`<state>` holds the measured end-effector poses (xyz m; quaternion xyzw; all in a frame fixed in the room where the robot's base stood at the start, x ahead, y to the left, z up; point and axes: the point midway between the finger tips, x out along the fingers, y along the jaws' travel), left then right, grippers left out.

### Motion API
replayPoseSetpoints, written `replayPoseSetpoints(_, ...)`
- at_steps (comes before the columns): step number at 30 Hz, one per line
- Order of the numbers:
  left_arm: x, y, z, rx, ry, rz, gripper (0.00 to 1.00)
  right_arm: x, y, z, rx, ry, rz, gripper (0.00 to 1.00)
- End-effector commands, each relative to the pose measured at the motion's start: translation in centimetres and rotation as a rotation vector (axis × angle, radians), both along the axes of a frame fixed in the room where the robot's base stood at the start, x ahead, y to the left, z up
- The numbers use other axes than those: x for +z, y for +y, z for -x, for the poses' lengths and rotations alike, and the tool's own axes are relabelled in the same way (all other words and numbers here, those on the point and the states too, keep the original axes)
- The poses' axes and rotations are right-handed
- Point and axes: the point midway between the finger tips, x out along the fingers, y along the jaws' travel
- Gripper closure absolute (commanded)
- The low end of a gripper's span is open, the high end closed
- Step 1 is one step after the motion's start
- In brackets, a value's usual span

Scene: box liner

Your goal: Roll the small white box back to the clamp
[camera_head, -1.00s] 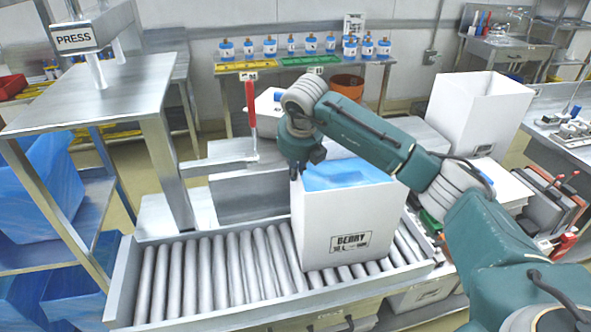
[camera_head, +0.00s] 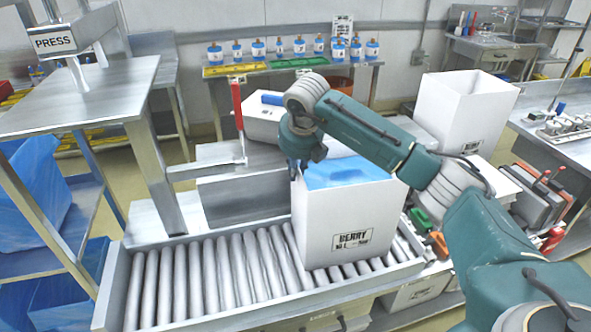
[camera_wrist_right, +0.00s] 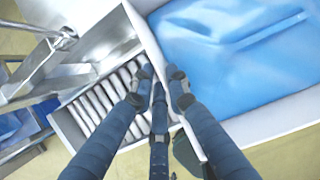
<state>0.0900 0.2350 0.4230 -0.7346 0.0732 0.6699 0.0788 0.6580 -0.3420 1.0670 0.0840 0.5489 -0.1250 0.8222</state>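The white box (camera_head: 345,225), with a dark printed label, stands upright on the roller conveyor. A blue liner (camera_head: 345,173) lies inside its open top and also shows in the wrist view (camera_wrist_right: 225,50). My right gripper (camera_head: 298,168) is at the box's left rim. In the wrist view its fingers (camera_wrist_right: 160,78) are close together on both sides of the thin box wall, seemingly pinching it; the contact is partly hidden. The clamp, with an upright red handle (camera_head: 238,108), stands left of and behind the box on a metal bracket. My left gripper is not in view.
Bare rollers (camera_head: 205,275) lie left of the box within the conveyor's raised rails. A metal press table (camera_head: 85,97) stands at left. Another open white box (camera_head: 465,110) is behind at right. Tools crowd the conveyor's right end.

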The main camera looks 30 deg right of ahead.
Motion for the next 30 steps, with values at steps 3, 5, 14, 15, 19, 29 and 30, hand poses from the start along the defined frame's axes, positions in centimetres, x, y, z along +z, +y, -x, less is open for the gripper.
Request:
replayPoseSetpoints(3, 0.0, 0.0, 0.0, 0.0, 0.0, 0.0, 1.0, 0.0, 0.2, 0.0, 0.003, -0.001, -0.002, 0.7)
replayPoseSetpoints(5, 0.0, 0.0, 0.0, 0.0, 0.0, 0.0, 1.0, 0.0, 0.2, 0.0, 0.003, -0.001, -0.002, 0.7)
replayPoseSetpoints(14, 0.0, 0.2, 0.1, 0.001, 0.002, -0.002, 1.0, 0.9, 0.3, 0.3, 0.003, -0.001, -0.001, 0.7)
replayPoseSetpoints(15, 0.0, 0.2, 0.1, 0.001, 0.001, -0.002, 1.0, 1.4, 0.3, 0.4, 0.003, -0.003, -0.001, 0.7)
replayPoseSetpoints(19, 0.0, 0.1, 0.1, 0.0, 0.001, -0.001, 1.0, 3.8, 0.7, 1.3, 0.004, -0.004, 0.0, 0.7)
replayPoseSetpoints(29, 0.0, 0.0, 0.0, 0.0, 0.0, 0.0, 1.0, 9.7, 1.5, 3.7, 0.004, -0.004, 0.0, 0.7)
replayPoseSetpoints(30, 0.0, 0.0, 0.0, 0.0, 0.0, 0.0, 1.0, 10.1, 1.6, 3.8, 0.004, -0.003, 0.0, 0.7)
